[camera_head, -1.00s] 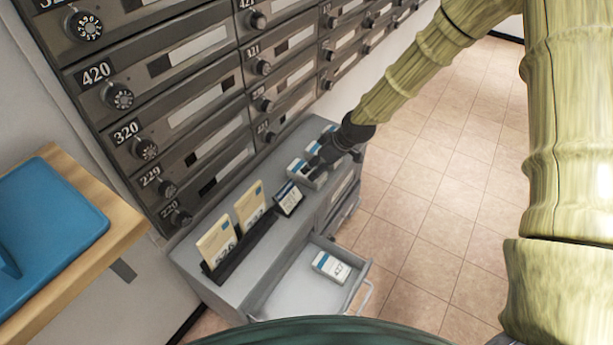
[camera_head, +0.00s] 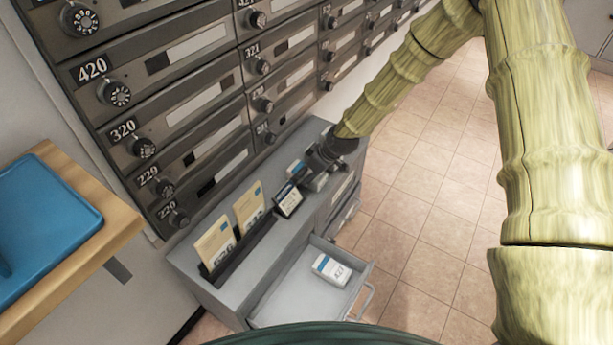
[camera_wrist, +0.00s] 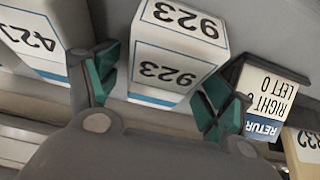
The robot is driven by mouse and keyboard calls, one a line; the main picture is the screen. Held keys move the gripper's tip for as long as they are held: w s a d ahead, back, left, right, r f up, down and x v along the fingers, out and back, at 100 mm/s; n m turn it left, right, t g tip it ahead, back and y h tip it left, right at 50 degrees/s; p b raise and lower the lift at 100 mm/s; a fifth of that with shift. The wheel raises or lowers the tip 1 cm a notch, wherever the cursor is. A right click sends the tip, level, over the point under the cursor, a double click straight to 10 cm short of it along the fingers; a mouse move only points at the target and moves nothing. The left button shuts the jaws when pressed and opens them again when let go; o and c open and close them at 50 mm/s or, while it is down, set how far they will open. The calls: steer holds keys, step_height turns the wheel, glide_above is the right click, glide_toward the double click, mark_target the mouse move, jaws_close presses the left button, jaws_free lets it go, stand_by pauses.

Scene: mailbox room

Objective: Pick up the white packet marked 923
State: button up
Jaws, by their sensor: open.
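The white packet marked 923 (camera_wrist: 170,62) stands in the middle of the wrist view, with a blue stripe along its lower edge; its number appears upside down on two faces. My gripper (camera_wrist: 158,92) is open, with one green-padded finger on each side of the packet's near end. I cannot tell whether either pad touches it. In the head view my gripper (camera_head: 322,158) is low over the grey cabinet top, behind the small dark-framed sign, and hides most of the packets there.
Another white packet (camera_wrist: 38,40) stands left of 923 in the wrist view. A dark-framed sign (camera_wrist: 262,100) stands close on the right. The head view shows envelopes (camera_head: 213,243) in a rack, an open drawer (camera_head: 278,308) holding a white packet (camera_head: 331,269), and mailboxes behind.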

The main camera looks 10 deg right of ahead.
steer(key=shift+f, duration=0.25)
stand_by(0.4)
steer(key=shift+c, duration=0.2)
steer(key=shift+s, duration=0.1)
steer(key=c, duration=1.1)
